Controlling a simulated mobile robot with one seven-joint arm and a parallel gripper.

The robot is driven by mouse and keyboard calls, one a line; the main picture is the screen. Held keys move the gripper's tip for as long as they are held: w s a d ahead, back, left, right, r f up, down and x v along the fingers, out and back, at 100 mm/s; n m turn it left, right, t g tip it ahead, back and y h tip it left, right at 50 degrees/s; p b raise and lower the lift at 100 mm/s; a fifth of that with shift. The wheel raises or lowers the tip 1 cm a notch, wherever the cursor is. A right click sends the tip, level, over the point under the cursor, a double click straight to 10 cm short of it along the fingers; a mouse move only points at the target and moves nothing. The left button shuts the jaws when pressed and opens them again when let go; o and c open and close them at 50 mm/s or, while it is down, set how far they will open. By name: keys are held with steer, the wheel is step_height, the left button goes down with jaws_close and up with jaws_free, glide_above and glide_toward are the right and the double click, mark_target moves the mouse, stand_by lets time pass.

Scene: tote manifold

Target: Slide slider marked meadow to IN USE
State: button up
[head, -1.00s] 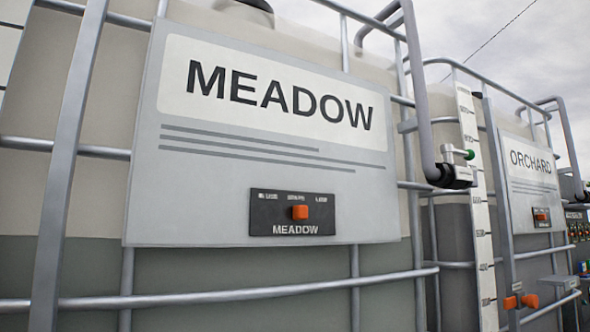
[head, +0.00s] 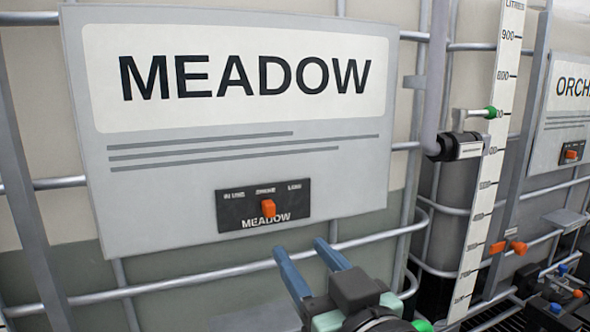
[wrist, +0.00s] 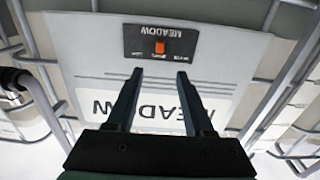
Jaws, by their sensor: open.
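The meadow slider is a dark plate (head: 230,211) with an orange knob (head: 268,208), low on the grey MEADOW sign (head: 180,205). The knob stands at the middle of three small labels; the left one appears to read IN USE. In the wrist view the plate (wrist: 133,40) and knob (wrist: 159,47) appear upside down. My gripper (head: 300,247) is open and empty, below and slightly right of the knob in the head view. In the wrist view its two fingers (wrist: 160,72) point toward the plate, with the knob between their lines and apart from them.
Metal cage bars (head: 190,286) run behind and below the sign. A valve pipe (head: 434,90) with a green-tipped handle (head: 490,113) and a litre scale (head: 481,210) stand right. The ORCHARD sign (head: 563,110) with its own slider (head: 571,152) is farther right.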

mark_target(271, 208)
steer(key=p+x, duration=0.4)
steer(key=x, duration=0.7)
steer(key=shift+w+r+p, duration=0.15)
steer(key=shift+w+p, duration=0.05)
steer(key=shift+p, duration=0.2)
steer(key=shift+x, duration=0.8)
jaws_close()
stand_by(0.3)
